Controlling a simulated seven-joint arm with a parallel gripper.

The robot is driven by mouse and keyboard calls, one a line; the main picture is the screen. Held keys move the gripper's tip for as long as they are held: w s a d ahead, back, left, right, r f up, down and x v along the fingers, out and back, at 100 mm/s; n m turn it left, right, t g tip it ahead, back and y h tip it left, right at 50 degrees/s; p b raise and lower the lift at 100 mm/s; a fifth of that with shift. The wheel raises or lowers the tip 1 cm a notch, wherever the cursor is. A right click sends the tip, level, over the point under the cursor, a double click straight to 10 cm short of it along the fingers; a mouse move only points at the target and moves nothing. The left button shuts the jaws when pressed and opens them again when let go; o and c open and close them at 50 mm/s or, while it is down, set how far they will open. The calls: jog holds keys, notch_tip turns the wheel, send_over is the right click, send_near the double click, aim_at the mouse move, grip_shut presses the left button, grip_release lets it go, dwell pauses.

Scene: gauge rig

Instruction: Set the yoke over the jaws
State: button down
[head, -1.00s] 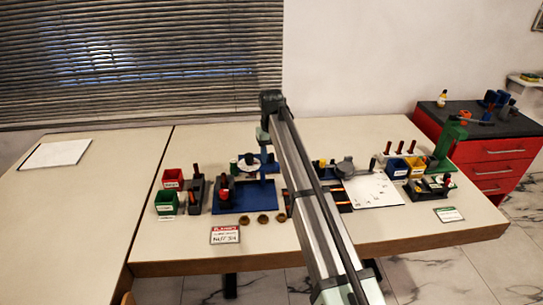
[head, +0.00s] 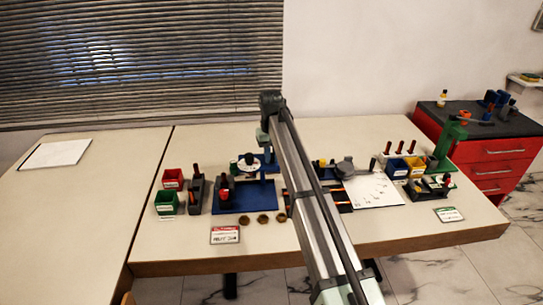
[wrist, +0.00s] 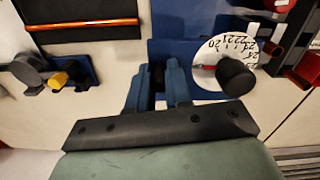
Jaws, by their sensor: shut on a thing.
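My gripper (wrist: 159,88) shows in the wrist view as two blue-grey fingers beyond a dark bar. It is shut on a dark piece (wrist: 157,74), mostly hidden between the fingers; I cannot tell its full shape or whether it is the yoke. The fingers are over the blue base (wrist: 198,50) of the gauge rig. The white dial (wrist: 208,72) with numbers and a black knob is just right of them. In the head view the dial (head: 243,169) stands over the blue base (head: 240,204), left of my arm. The rig's jaws are not clearly visible.
Red (head: 173,179) and green (head: 166,203) bins stand left of the rig. Several brown rings (head: 263,218) and a red-topped card (head: 225,235) lie in front. A white sheet (head: 374,190) and a green stand (head: 450,145) are at right.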

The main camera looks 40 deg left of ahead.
aim_at(243, 165)
jog(key=s+a, duration=0.7)
jog(key=shift+a, duration=0.1)
dwell(0.4)
jog(key=c, duration=1.1)
grip_release()
jog(key=shift+o, duration=0.2)
jog(key=shift+r, duration=0.1)
notch_tip(243, 165, up, 14)
jog(key=shift+f, duration=0.2)
